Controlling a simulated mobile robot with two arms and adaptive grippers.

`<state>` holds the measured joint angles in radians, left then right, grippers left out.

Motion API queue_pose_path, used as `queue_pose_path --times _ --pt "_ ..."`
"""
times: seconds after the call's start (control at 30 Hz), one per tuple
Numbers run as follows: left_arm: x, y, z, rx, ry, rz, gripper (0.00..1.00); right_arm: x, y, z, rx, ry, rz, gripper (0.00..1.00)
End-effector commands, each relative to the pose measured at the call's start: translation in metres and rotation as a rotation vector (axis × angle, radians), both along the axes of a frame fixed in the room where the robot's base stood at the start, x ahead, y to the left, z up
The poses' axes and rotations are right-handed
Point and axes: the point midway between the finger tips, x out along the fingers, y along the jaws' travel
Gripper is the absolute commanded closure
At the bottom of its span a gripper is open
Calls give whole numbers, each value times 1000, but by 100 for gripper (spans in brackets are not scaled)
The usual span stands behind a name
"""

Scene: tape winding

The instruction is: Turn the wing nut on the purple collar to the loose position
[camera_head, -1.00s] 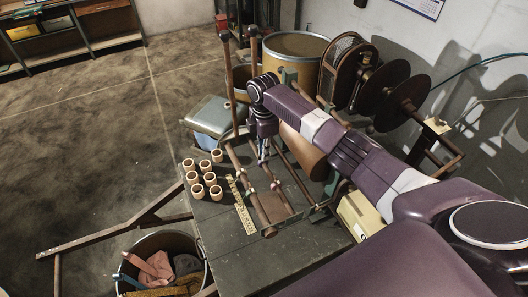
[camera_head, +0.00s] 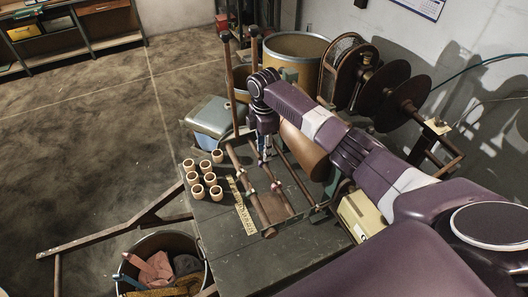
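My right gripper (camera_head: 263,156) points down at the winding frame, close to a long shaft with small pale collars (camera_head: 250,190). Its fingers are small and dark here, and I cannot tell whether they are open or touching anything. I cannot make out the purple collar or its wing nut; the gripper and wrist may cover them. My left gripper is not in view.
Several small cardboard cores (camera_head: 196,191) stand on the table (camera_head: 240,266) beside a yellow ruler strip (camera_head: 242,207). A bin with cloths (camera_head: 160,270) is at the front. Dark discs (camera_head: 383,97) stand at the right. Two upright posts (camera_head: 230,85) rise behind the gripper.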

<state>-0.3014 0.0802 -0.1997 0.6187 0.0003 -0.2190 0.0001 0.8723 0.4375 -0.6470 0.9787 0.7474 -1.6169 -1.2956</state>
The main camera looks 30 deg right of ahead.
Motion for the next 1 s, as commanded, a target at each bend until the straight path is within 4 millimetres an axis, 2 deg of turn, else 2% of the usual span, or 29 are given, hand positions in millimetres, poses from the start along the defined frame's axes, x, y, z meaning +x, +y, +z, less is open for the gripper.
queue_pose_path --times 0.3,0.5,0.67,1.0 --pt "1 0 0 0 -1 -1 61 1 0 69 1 -5 0 74" --pt "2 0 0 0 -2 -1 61 1 0 97 1 -3 0 74" --pt "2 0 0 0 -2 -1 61 0 0 105 1 -1 0 74" --pt "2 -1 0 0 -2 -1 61 0 0 105 1 -1 0 74"
